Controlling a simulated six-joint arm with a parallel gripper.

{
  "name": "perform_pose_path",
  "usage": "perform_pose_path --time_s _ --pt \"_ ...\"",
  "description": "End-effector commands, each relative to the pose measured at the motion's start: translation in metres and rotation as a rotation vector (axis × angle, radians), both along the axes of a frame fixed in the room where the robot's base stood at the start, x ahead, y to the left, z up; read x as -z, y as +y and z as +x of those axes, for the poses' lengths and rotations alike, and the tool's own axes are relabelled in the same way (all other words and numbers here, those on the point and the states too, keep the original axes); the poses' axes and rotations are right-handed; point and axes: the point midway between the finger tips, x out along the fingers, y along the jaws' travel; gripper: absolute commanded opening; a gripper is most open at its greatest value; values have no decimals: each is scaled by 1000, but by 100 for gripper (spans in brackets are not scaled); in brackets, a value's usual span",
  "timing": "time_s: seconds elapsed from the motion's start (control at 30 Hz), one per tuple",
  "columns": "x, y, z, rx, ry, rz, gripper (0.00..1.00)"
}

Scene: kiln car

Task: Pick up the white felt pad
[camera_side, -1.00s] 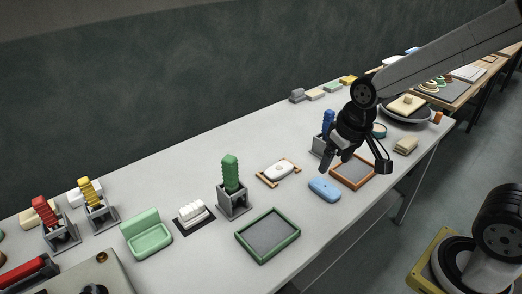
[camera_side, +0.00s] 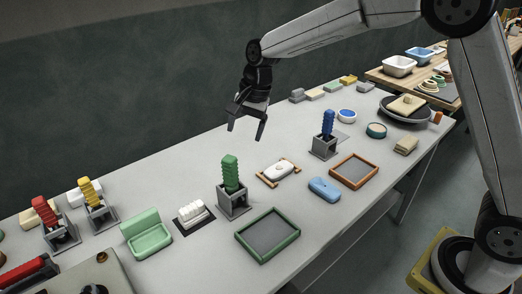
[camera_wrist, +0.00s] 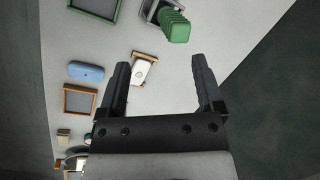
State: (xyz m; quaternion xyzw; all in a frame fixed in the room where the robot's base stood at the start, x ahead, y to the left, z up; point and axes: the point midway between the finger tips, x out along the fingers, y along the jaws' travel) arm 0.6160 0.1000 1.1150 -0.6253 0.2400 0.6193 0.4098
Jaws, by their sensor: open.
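A white rounded piece (camera_side: 280,170) lies on a small wooden holder (camera_side: 265,181) mid-table; in the wrist view the piece (camera_wrist: 139,70) shows near the left finger. A white ridged piece (camera_side: 192,212) sits on a dark mat (camera_side: 207,226) to its left, and another white piece (camera_side: 76,198) stands partly hidden behind the yellow-topped holder. I cannot tell for sure which of these is the felt pad. My gripper (camera_side: 246,133) is open and empty, raised above the table's back part; its spread fingers also show in the wrist view (camera_wrist: 160,63).
A green ribbed post (camera_side: 230,172) in a grey holder stands upright near the middle, with a blue one (camera_side: 328,122) to the right. A green tray (camera_side: 241,236), an orange-framed tray (camera_side: 373,177) and a blue block (camera_side: 324,189) lie in front. Table between them is bare.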

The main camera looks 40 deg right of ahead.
Motion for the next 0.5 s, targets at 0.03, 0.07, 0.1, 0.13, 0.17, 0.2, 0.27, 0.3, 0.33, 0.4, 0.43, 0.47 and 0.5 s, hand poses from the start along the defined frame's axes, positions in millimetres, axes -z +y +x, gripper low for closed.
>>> perform_pose_path --time_s 0.03,0.07,0.1,0.13,0.17,0.2,0.27,0.3,0.33,0.4,0.43,0.47,0.5 --pt "3 8 10 36 17 16 85" --pt "4 12 15 62 27 27 85" --pt "4 18 22 96 40 41 85" --pt "5 22 27 122 52 51 85" --pt "7 26 32 146 63 62 85" --pt "8 32 38 179 79 75 85" --pt "10 41 46 228 102 95 85" --pt "12 47 52 260 118 107 85" --pt "13 51 56 285 129 117 85" --pt "16 60 64 336 157 136 85" --pt "17 64 67 355 168 143 85" --pt "19 67 69 370 178 149 85" --pt "19 71 72 392 188 157 85"
